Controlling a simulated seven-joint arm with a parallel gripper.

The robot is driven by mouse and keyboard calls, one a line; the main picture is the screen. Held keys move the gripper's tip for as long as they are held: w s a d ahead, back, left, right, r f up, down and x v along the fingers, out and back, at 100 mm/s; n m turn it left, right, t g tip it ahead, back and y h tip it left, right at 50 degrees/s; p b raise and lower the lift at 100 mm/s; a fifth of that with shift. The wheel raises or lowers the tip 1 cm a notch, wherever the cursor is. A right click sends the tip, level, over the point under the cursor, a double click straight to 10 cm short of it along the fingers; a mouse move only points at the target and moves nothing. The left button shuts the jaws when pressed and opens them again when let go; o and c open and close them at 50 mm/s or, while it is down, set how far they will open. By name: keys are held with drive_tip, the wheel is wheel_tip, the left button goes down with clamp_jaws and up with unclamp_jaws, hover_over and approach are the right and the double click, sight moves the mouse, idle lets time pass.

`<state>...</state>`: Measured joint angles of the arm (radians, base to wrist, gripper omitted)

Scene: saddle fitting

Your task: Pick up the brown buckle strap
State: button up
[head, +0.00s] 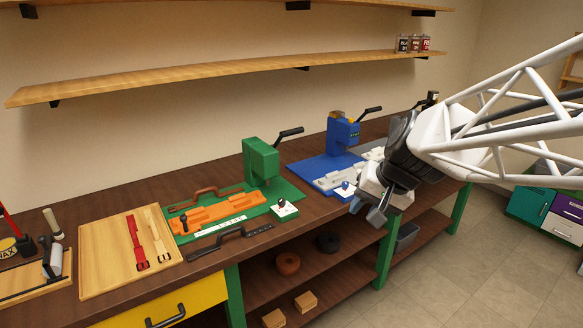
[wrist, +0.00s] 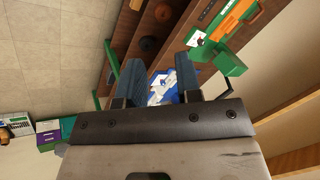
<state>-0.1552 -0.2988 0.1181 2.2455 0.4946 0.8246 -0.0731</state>
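My gripper (head: 374,212) hangs in the air in front of the bench's right part, near the blue press. In the wrist view, its two fingers (wrist: 159,75) stand apart with nothing held between them. No brown strap with a clear buckle can be made out. A brown, curved, handle-like piece (head: 193,199) lies behind the orange fixture, well left of my gripper. A red strap (head: 136,243) and a cream strap (head: 158,234) lie side by side on the light wooden tray (head: 98,273), further left.
A green press (head: 256,163) and a blue press (head: 343,135) stand on the bench, both with black levers. A dark handle-like piece (head: 230,237) lies along the front edge. Rolls (head: 288,263) sit on the lower shelf. A wall shelf (head: 200,78) runs above.

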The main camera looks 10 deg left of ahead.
drive_tip(key=w+a+f+y, duration=0.1)
drive_tip(key=w+a+y, duration=0.1)
drive_tip(key=w+a, duration=0.95)
drive_tip(key=m+y, duration=0.4)
approach(210, 189)
drive_tip(key=s+a+v, duration=0.1)
drive_tip(key=s+v, duration=0.1)
drive_tip(key=v, duration=1.3)
drive_tip(key=w+a+f, duration=0.1)
drive_tip(key=a+f, duration=0.2)
drive_tip(key=a, duration=0.1)
drive_tip(key=w+a+f+m+t, duration=0.1)
drive_tip(key=w+a+f, duration=0.1)
drive_tip(key=a+f, duration=0.2)
drive_tip(key=w+a+f+m, duration=0.1)
drive_tip(key=w+a+f, duration=0.1)
drive_tip(key=a, duration=0.3)
drive_tip(key=shift+f+t, duration=0.3)
drive_tip(key=shift+f, duration=0.5)
drive_tip(key=shift+a+f+m, duration=0.2)
drive_tip(key=shift+m, duration=0.1)
drive_tip(key=shift+x, duration=1.25)
drive_tip(key=shift+a, duration=0.1)
drive_tip(key=shift+x, duration=2.55)
